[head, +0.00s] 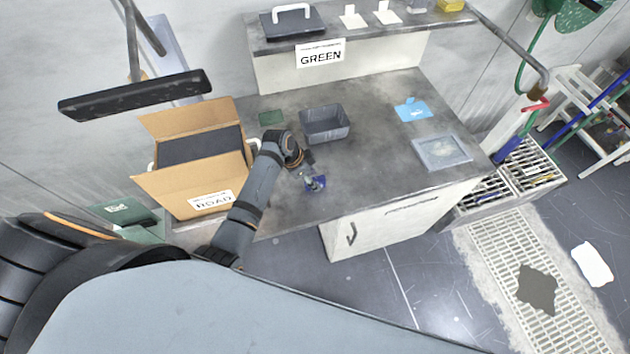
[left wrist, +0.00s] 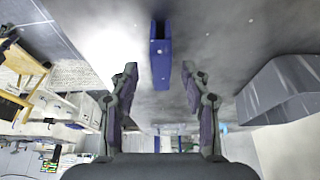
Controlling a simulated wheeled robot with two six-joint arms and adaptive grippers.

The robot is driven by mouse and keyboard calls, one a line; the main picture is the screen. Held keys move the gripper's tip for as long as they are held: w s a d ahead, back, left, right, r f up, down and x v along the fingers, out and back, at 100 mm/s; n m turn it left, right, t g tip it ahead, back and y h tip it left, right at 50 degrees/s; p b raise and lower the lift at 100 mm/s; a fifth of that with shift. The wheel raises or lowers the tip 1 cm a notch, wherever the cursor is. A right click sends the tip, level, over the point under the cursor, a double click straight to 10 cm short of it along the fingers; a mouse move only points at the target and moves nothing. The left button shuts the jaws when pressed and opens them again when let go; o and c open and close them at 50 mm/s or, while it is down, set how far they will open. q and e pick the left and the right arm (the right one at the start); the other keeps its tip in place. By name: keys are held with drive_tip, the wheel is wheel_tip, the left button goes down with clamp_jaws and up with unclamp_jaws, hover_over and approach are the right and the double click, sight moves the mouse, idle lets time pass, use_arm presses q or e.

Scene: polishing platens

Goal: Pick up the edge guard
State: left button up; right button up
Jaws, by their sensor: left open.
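The edge guard looks like a small dark blue channel-shaped piece (head: 317,184) on the grey bench near its front edge. In the left wrist view the blue piece (left wrist: 161,55) stands out lengthwise between my fingertips, with a dark slot in its end. My left gripper (head: 308,175) is right at the piece, with its two fingers (left wrist: 159,72) spread on either side and a gap visible on both sides. My right gripper is not in view.
A grey bin (head: 325,137) stands behind the gripper and shows at right in the left wrist view (left wrist: 285,90). An open cardboard box (head: 192,187) is at left. A blue sheet (head: 413,110) and a grey tray (head: 441,164) lie right. Bench between is clear.

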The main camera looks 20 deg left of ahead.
use_arm(q)
drive_tip(key=shift+x, duration=1.15)
clamp_jaws()
